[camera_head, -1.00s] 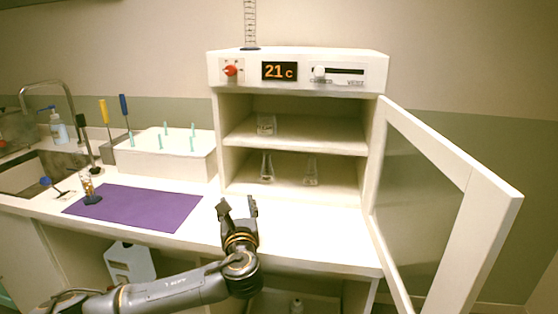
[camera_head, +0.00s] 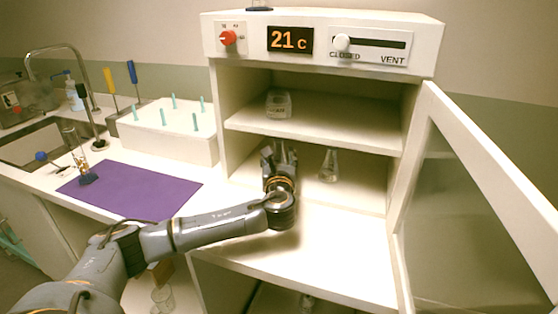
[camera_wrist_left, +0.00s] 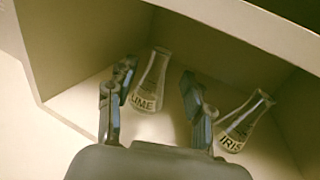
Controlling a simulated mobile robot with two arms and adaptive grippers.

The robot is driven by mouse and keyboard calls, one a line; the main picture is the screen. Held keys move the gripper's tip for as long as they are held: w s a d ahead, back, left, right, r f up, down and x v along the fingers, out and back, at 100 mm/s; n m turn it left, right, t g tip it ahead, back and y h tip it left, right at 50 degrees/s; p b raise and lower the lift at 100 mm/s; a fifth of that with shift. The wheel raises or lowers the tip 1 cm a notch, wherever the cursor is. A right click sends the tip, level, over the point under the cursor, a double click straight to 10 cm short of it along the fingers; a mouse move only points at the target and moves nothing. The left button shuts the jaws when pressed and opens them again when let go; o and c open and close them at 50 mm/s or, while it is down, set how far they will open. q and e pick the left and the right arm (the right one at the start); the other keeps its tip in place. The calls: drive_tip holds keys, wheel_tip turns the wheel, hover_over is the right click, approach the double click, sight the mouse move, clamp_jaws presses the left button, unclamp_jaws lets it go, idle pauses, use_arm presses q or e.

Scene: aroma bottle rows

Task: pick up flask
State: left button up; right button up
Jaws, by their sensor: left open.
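Two clear flasks stand on the lower shelf of the open cabinet. In the left wrist view the flask labelled LIME (camera_wrist_left: 147,88) is beyond and between my fingers, and the flask labelled IRIS (camera_wrist_left: 242,124) is to the right of them. My left gripper (camera_head: 279,150) is open and reaches into the lower compartment; its fingers also show in the left wrist view (camera_wrist_left: 153,95). In the head view the right-hand flask (camera_head: 329,165) is clear of the gripper, while the LIME flask is mostly hidden behind it. My right gripper is out of view.
The upper shelf (camera_head: 340,131) lies above my left gripper and holds a glass container (camera_head: 279,103). The cabinet door (camera_head: 480,190) stands open at the right. A purple mat (camera_head: 140,190), a white box with teal pegs (camera_head: 165,140) and a sink are at the left.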

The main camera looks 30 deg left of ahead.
sight(279, 147)
use_arm(q)
drive_tip(key=shift+f+x, duration=0.2)
drive_tip(key=shift+x, duration=1.5)
drive_tip(key=shift+f+x, duration=0.2)
drive_tip(key=shift+x, duration=1.45)
clamp_jaws()
